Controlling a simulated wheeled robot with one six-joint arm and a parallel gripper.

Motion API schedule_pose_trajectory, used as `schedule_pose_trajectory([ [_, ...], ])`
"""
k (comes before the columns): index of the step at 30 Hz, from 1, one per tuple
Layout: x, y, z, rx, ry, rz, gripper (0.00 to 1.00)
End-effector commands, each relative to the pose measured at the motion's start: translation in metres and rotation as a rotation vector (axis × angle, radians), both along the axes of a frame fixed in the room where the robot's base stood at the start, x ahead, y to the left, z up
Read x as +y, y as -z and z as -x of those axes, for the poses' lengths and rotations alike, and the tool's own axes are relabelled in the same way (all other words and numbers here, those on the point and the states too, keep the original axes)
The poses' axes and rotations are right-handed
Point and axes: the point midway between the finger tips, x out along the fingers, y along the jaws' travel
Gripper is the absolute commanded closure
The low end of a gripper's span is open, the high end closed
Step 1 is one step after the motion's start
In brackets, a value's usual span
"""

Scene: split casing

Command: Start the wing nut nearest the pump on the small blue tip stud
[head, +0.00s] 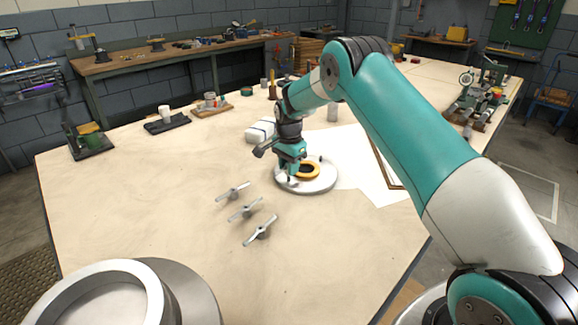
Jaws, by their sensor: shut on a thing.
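The pump is a round pale grey casing (322,185) with an orange ring (316,171) around a dark centre, on the table. My gripper (290,177) points down over the casing's left edge. It is shut on a small pale piece, apparently a wing nut, mostly hidden by the fingers. Three grey wing nuts lie in a slanting row left of and in front of the pump: one nearer the back (233,192), one in the middle (245,209) and one at the front (261,230). The blue tip on a stud cannot be made out; my gripper covers that side.
A white box-like bundle (260,131) lies behind and left of my gripper. White paper sheets (345,150) and a dark-edged frame (382,165) lie right of the pump.

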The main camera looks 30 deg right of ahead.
Motion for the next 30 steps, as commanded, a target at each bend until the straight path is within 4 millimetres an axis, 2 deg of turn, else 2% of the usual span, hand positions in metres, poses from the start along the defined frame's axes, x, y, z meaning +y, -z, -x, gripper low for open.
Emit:
schedule_pose_trajectory([
  [25, 0.0, 0.011, 0.0, 0.0, 0.001, 0.0, 0.99],
  [27, 0.0, 0.01, 0.0, 0.0, 0.064, 0.0, 0.99],
  [30, 0.001, 0.01, 0.0, 0.0, 0.266, 0.0, 0.99],
])
